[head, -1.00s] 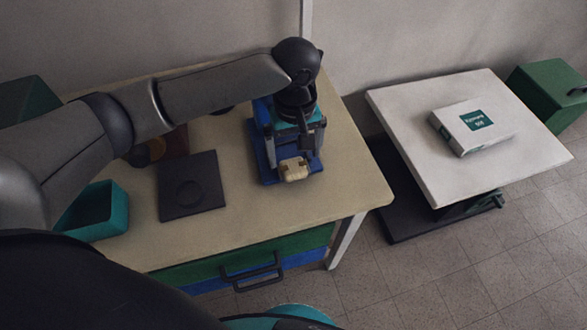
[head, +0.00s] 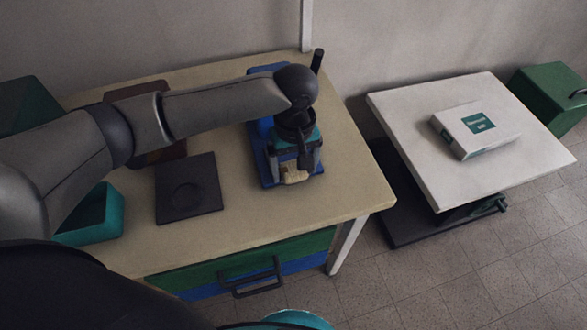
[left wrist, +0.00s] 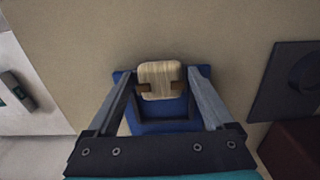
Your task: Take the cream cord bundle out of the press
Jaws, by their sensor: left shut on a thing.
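The cream cord bundle (head: 295,177) is at the front end of the blue press (head: 268,181), partly covered by my left gripper in the head view. In the left wrist view the bundle (left wrist: 160,72) shows pale, with brown patches at its sides, at the end of the blue press frame (left wrist: 160,126). My left gripper (head: 292,166) points down over the press and is shut on the bundle. Its two fingers (left wrist: 160,78) stand on either side of it. My arm hides much of the press. My right gripper is not in view.
A dark square plate (head: 189,203) and a teal tray (head: 100,222) lie to the left on the table (head: 240,226). The press's black handle (head: 318,62) stands up behind my wrist. A white-topped lift table (head: 500,170) with a box (head: 470,145) stands to the right.

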